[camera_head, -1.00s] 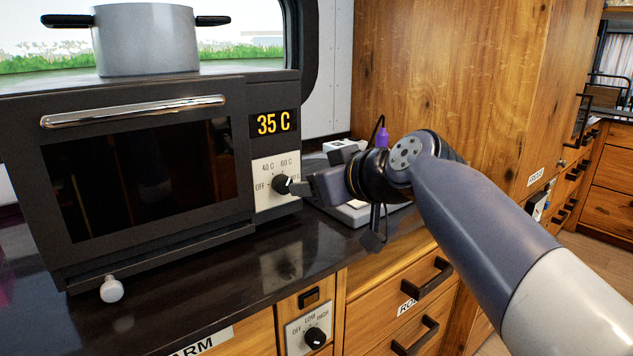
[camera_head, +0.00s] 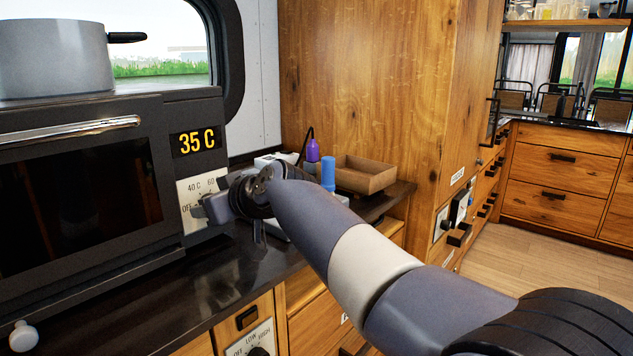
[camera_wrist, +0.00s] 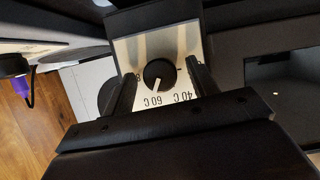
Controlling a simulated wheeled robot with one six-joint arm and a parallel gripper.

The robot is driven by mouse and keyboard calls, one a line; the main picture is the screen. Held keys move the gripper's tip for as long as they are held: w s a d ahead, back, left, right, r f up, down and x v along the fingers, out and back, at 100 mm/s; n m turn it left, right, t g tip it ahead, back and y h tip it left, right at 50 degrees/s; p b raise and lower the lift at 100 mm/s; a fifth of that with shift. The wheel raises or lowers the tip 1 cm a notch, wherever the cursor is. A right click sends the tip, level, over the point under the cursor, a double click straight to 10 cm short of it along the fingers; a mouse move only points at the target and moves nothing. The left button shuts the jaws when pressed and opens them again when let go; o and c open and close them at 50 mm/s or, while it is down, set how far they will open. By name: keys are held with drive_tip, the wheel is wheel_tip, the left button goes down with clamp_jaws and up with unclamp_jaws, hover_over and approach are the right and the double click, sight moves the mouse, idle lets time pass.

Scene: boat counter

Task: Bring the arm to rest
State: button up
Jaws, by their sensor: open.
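My gripper (camera_head: 208,208) is in front of the oven's dial panel (camera_head: 191,196), at the right side of the dark oven (camera_head: 75,185). In the wrist view my gripper (camera_wrist: 160,78) is open, with one finger on each side of the round black knob (camera_wrist: 158,72). I cannot tell whether the fingers touch it. The knob's white pointer is by the 60 C mark, which appears upside down there. In the head view my gripper hides the knob.
A grey pot (camera_head: 55,58) stands on the oven. Right of my wrist are a purple-capped item (camera_head: 313,151), a blue-topped item (camera_head: 328,172) and an open wooden tray (camera_head: 366,174). A tall wooden cabinet (camera_head: 385,80) stands beyond. Floor (camera_head: 520,250) is clear at right.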

idle(0.5)
drive_tip(key=v, duration=1)
drive_tip(key=w+a+f+n+t+h+p, duration=0.1)
drive_tip(key=w+a+f+n+t+p, duration=0.1)
drive_tip(key=w+a+p, duration=0.4)
drive_tip(key=shift+a+f+n+h, duration=0.4)
drive_tip(key=shift+a+f+n, duration=0.25)
drive_tip(key=shift+n, duration=0.35)
drive_tip(key=p, duration=0.4)
drive_tip(key=shift+a+n+t+p, duration=0.1)
drive_tip(key=shift+n+t+p, duration=0.2)
drive_tip(key=shift+n+t, duration=0.1)
drive_tip(key=p, duration=0.4)
drive_tip(key=shift+n, duration=0.4)
drive_tip(key=shift+t+p, duration=0.3)
drive_tip(key=shift+p, duration=0.2)
